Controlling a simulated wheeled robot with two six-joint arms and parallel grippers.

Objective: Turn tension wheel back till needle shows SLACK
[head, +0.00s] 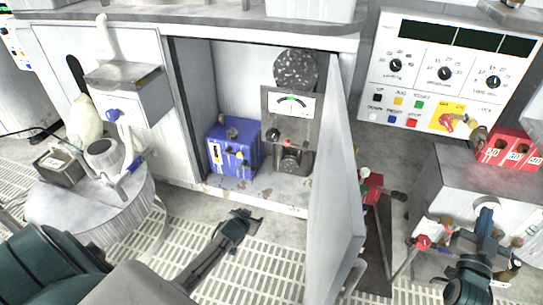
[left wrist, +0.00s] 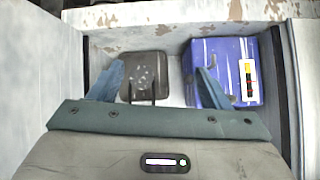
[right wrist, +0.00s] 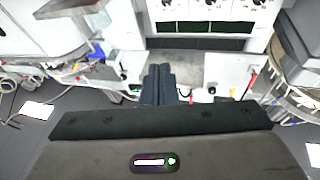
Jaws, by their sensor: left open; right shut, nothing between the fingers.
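The grey gauge unit (head: 270,133) stands inside the open cabinet in the head view. Its white dial (head: 291,104) has a coloured arc; the needle's exact reading is too small to tell. A dark speckled round disc (head: 296,69) sits above the dial, and small knobs (head: 287,142) are below it. I cannot tell for certain which part is the tension wheel. My left gripper (head: 243,224) is open and empty, in front of and below the cabinet opening; its fingers also show in the left wrist view (left wrist: 158,88). My right gripper (head: 487,208) is shut and empty at the right.
A blue box (head: 232,150) stands left of the gauge unit. The cabinet door (head: 337,190) hangs open to the right, between my grippers. A control panel (head: 440,75) and red numbered boxes (head: 511,150) are at right. A round table (head: 90,210) stands left.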

